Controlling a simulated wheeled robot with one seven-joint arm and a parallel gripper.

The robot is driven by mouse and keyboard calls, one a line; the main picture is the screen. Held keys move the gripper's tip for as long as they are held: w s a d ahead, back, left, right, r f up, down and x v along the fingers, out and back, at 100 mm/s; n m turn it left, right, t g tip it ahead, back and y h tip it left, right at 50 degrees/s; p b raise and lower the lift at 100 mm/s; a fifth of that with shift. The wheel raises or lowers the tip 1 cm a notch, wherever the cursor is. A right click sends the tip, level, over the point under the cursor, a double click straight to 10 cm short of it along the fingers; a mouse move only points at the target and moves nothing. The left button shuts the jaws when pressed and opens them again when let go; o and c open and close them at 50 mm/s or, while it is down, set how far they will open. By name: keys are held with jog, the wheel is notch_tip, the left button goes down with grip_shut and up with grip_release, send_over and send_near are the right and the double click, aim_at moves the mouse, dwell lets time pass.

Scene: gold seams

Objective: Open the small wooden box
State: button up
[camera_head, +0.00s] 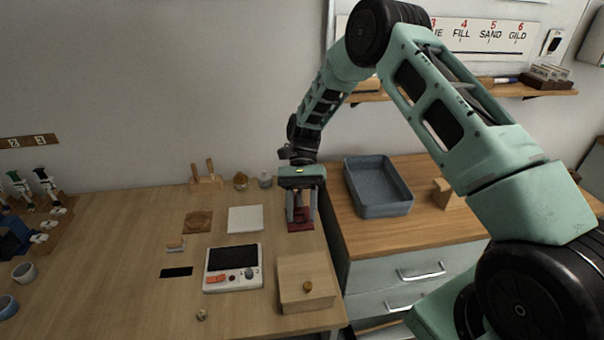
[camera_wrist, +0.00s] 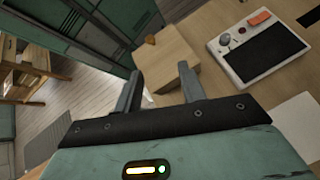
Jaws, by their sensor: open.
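My gripper (camera_head: 300,217) is open above a dark red object at the table's right edge, behind the box. In the wrist view my gripper (camera_wrist: 163,85) has its two fingers apart with nothing visible between them. The gripper is apart from the box.
A device with a dark screen (camera_head: 233,256) lies left of the box. A white square (camera_head: 245,219) and a dark red object (camera_head: 299,224) lie behind it. A blue-grey tray (camera_head: 379,187) stands on the drawer cabinet to the right.

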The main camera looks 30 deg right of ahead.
jog(key=b+v, duration=0.3)
jog(key=v, duration=1.1)
jog(key=shift+w, duration=0.3)
jog(key=shift+d, duration=0.1)
